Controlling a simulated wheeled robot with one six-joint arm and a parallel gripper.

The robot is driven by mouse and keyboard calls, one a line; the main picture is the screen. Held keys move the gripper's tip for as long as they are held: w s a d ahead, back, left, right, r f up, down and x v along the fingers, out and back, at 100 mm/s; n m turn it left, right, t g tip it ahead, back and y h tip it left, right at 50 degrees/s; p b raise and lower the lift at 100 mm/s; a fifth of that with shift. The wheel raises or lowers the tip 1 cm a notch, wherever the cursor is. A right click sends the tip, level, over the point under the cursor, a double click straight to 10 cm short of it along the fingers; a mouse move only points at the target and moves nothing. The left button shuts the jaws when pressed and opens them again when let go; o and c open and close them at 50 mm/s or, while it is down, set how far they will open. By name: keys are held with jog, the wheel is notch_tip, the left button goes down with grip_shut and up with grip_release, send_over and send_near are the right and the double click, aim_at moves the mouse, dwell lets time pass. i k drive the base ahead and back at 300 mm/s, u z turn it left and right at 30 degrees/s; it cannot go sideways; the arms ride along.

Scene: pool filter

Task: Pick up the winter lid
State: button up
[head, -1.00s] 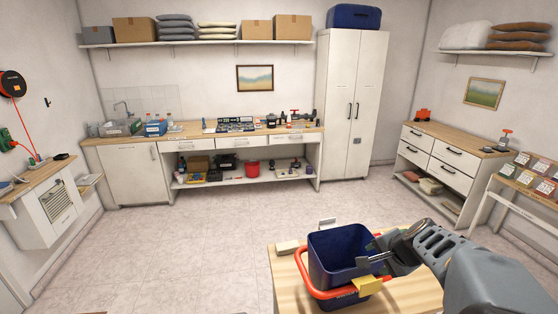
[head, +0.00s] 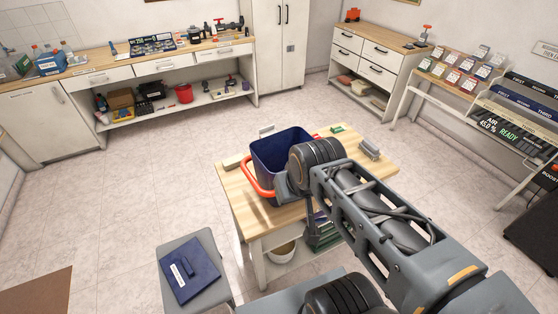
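My arm is folded in front of the wooden table at the right of the stool.
A dark blue bin (head: 278,152) with an orange handle stands on the wooden table (head: 240,193), close to my arm. A brown mat (head: 38,294) lies at lower left.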

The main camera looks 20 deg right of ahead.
aim_at(189, 270)
jog(key=u, duration=0.05)
jog(key=k, duration=0.2)
jog(key=z, duration=0.35)
jog(key=i, duration=0.2)
jog(key=u, duration=1.55)
